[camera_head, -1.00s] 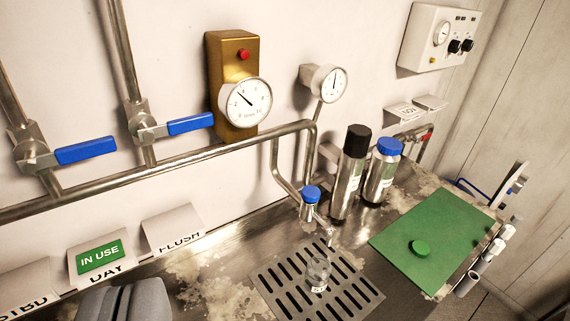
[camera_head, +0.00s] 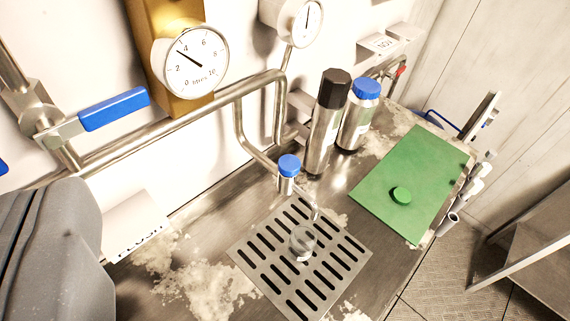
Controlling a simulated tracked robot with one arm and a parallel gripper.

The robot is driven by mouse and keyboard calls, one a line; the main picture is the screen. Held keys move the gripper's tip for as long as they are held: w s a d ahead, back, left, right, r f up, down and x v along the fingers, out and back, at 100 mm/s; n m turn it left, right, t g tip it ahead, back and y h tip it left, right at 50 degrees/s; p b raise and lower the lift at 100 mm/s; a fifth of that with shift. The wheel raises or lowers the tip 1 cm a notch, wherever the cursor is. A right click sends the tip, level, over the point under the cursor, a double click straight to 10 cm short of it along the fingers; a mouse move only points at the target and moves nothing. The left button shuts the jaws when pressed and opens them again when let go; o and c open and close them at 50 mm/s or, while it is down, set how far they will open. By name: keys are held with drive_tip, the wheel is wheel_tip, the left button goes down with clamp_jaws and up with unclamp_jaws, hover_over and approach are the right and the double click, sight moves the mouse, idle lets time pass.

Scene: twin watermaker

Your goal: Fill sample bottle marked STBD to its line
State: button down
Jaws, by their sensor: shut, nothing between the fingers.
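A small clear open vessel (camera_head: 303,242) with a white label stands upright on the slotted drain grate (camera_head: 262,272). The label is too small to read, and I cannot make out a line or any water in it. A thin tap with a blue knob (camera_head: 289,166) stands behind it, its bent spout (camera_head: 315,209) ending close above the vessel. My gripper (camera_head: 50,195), grey, is at the lower left, shut and empty, in front of the wall cards and apart from the vessel. No STBD marking is readable now.
A blue-handled valve (camera_head: 113,109) and a gauge (camera_head: 197,63) are on the wall. Bare stained counter lies left of the grate.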

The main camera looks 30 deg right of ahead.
drive_tip(key=w+d+f+m+g+p, duration=0.25)
drive_tip(key=w+d+p, duration=0.25)
drive_tip(key=w+p, duration=0.3)
drive_tip(key=m+g+p, duration=0.3)
drive_tip(key=m+p, duration=0.4)
drive_tip(key=p, duration=0.6)
hover_over(286, 157)
drive_tip(key=s, duration=0.2)
wheel_tip(286, 157, down, 11)
drive_tip(key=shift+s+f+h, duration=0.15)
drive_tip(key=shift+s+h, duration=0.1)
drive_tip(key=shift+h, duration=0.05)
drive_tip(key=shift+f+b, duration=0.1)
drive_tip(key=shift+b, duration=0.2)
drive_tip(key=shift+f+b, duration=2.85)
drive_tip(key=shift+f, duration=1.45)
drive_tip(key=shift+a+f, duration=0.1)
drive_tip(key=shift+f, duration=0.25)
drive_tip(key=shift+f+b, duration=0.4)
drive_tip(key=shift+f, duration=0.1)
